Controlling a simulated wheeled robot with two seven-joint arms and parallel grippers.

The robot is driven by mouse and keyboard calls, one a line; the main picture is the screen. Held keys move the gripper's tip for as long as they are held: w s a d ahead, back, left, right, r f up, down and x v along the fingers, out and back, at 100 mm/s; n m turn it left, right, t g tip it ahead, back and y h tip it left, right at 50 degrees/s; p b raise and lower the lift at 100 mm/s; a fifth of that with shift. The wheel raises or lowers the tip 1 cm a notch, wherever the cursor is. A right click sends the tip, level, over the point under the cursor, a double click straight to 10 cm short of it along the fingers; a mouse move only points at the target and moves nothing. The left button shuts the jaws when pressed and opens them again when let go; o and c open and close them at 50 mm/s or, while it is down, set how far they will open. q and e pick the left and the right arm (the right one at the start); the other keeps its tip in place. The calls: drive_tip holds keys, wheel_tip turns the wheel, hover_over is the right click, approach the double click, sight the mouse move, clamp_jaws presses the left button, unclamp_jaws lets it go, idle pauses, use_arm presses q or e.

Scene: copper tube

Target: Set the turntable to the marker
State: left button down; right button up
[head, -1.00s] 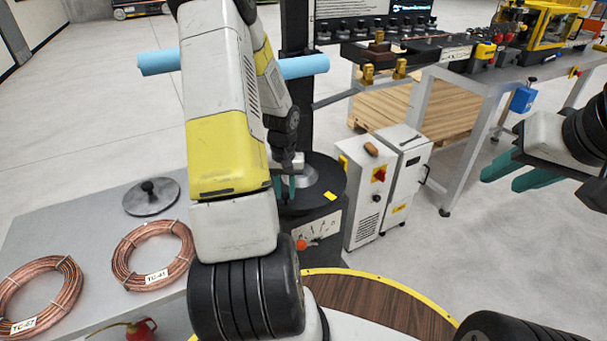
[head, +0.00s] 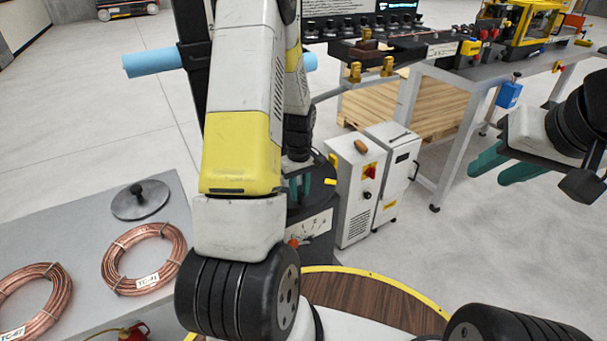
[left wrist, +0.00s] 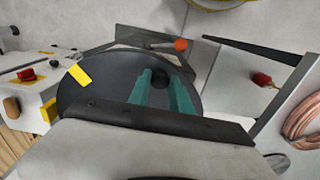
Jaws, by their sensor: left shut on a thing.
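The turntable (left wrist: 105,80) is a dark round disc with a yellow mark (left wrist: 81,75) near its rim. In the head view my left arm hides most of it, but the yellow mark (head: 330,183) shows at its right edge. My left gripper (left wrist: 159,78) has its teal fingers down over the disc, one on each side of a dark knob (left wrist: 160,82), and is shut on it. The gripper's fingers (head: 299,187) are partly hidden in the head view. An orange pointer tip (left wrist: 181,45) stands beyond the disc's rim. My right gripper (head: 487,176) is open, empty and away in the air.
A pale dial plate (head: 310,226) is on the pedestal's front. A white cabinet (head: 352,195) stands close to its right. A grey table at left holds copper coils (head: 143,258) and a round lid with a black knob (head: 141,201). A blue tube (head: 152,62) passes behind my left arm.

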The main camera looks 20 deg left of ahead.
use_arm(q)
drive_tip(key=w+d+n, duration=0.2)
drive_tip(key=w+n, duration=0.1)
drive_tip(key=w+d+n, duration=0.3)
drive_tip(key=n, duration=0.1)
drive_tip(key=shift+w+d, duration=0.3)
drive_tip(key=shift+w, duration=0.05)
drive_tip(key=shift+w+d+n, duration=0.2)
drive_tip(key=shift+w+n, duration=0.35)
drive_tip(key=shift+w, duration=0.15)
drive_tip(key=shift+w+d+n, duration=0.15)
drive_tip(key=shift+w+n, duration=0.4)
drive_tip(key=shift+w, duration=0.1)
drive_tip(key=c, duration=1.2)
unclamp_jaws()
drive_tip(key=shift+o, duration=0.2)
drive_tip(key=shift+r, duration=0.1)
wheel_tip(320, 180, up, 8)
drive_tip(key=shift+f, duration=0.2)
drive_tip(key=shift+r, duration=0.1)
